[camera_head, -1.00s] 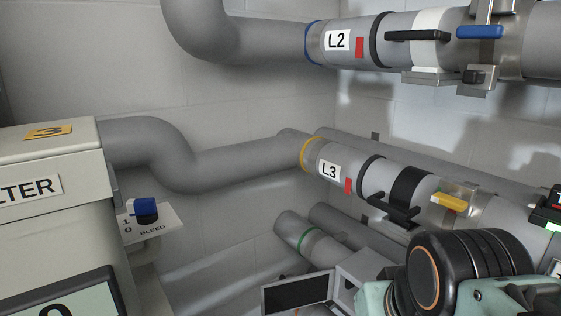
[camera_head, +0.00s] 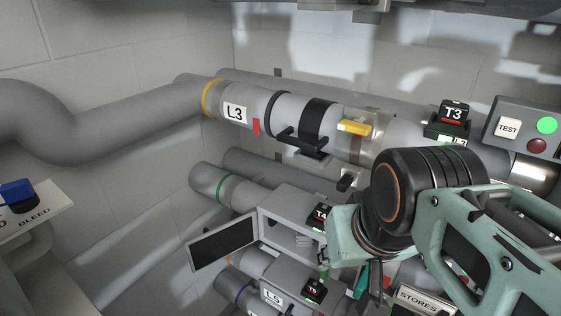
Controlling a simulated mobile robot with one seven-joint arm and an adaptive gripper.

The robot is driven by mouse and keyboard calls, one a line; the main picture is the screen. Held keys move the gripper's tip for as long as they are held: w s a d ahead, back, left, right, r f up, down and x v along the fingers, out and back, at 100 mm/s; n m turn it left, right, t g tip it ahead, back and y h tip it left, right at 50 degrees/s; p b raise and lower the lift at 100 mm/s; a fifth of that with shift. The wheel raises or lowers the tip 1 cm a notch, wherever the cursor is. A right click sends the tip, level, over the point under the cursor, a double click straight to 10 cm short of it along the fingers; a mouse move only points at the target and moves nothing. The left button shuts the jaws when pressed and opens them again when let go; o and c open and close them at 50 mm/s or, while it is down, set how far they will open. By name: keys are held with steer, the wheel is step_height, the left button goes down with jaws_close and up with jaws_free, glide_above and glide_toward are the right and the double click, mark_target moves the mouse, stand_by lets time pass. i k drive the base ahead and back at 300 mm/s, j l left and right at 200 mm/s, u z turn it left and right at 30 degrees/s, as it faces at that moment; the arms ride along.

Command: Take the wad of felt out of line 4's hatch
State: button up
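Line 4 is the pipe with the green band (camera_head: 226,190), below line 3. Its grey box-shaped hatch (camera_head: 292,204) stands open, with the dark-panelled door (camera_head: 222,241) swung out to the left. A black T4 unit (camera_head: 320,215) sits at the box's right side. I cannot make out any wad of felt in the part of the opening that shows. My teal and black arm comes in from the right, just right of the hatch. What seems to be my gripper (camera_head: 372,284) is low behind the arm, mostly hidden. Its opening cannot be judged.
The L5 line (camera_head: 272,297) lies below. A STORES label (camera_head: 417,300) is at the lower right.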

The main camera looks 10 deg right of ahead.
mark_target(303, 240)
steer(key=i+l+u, duration=0.2)
steer(key=k+j+u, duration=0.45)
steer(key=j, duration=0.3)
steer(key=l, duration=0.35)
steer(key=j, duration=0.4)
steer(key=k, duration=0.1)
